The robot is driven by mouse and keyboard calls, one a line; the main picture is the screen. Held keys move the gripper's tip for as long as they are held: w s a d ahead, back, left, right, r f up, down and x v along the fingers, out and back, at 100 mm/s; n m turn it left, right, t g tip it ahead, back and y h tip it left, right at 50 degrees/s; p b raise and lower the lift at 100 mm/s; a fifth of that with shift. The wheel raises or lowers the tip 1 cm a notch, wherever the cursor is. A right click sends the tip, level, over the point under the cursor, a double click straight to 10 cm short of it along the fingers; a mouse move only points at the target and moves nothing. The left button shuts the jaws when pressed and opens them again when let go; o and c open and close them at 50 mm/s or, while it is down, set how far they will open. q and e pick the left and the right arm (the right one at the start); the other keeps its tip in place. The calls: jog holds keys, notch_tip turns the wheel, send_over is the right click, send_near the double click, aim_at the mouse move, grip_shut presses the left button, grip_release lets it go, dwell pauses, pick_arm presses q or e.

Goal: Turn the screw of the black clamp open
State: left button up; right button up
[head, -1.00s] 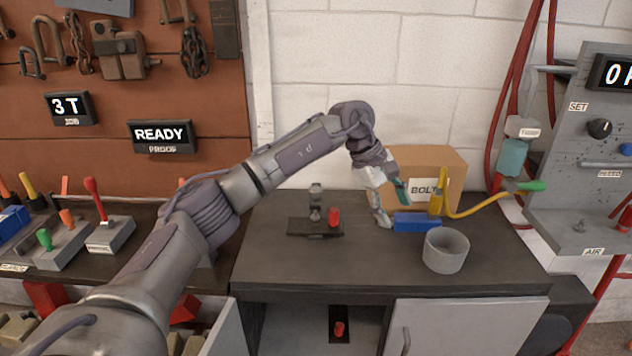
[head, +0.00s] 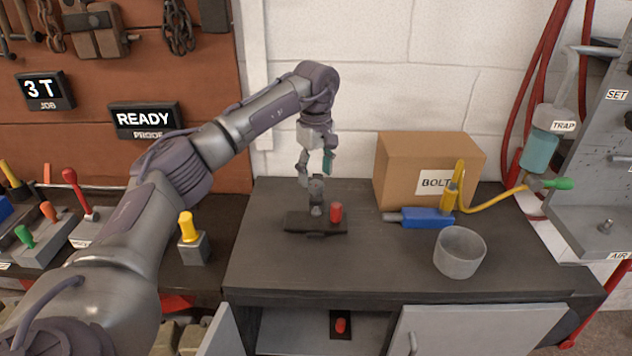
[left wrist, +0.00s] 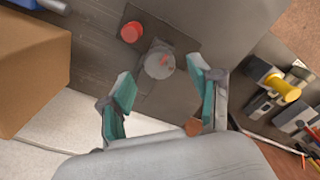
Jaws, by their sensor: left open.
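The black clamp (head: 300,222) appears to be the low dark piece lying on the bench top. A grey upright post with a round head (head: 316,190), which looks like its screw, stands on it. A red knob (head: 336,212) stands beside the post. My left gripper (head: 316,168) is open and points down just above the grey head. In the left wrist view the grey round head (left wrist: 160,65) shows between the parted, teal-padded fingertips, with a gap on both sides. The red knob (left wrist: 131,32) is outside the fingers. My right gripper is not in view.
A cardboard box (head: 400,165) marked BOLT stands behind right. A blue tool (head: 428,218) with a yellow hose and a grey cup (head: 460,252) are at the right. A yellow-handled block (head: 192,240) is at the left. The bench front is clear.

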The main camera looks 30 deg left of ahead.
aim_at(316, 183)
pick_arm(q)
notch_tip(316, 183, down, 2)
jog(key=shift+s+d+f, duration=0.1)
jog(key=shift+f, duration=0.7)
jog(key=shift+c, duration=0.7)
jog(key=c, duration=1)
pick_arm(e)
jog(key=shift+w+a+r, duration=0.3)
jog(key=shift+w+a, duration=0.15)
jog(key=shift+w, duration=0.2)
pick_arm(q)
jog(key=shift+n+p, duration=0.3)
jog(key=shift+n, duration=0.1)
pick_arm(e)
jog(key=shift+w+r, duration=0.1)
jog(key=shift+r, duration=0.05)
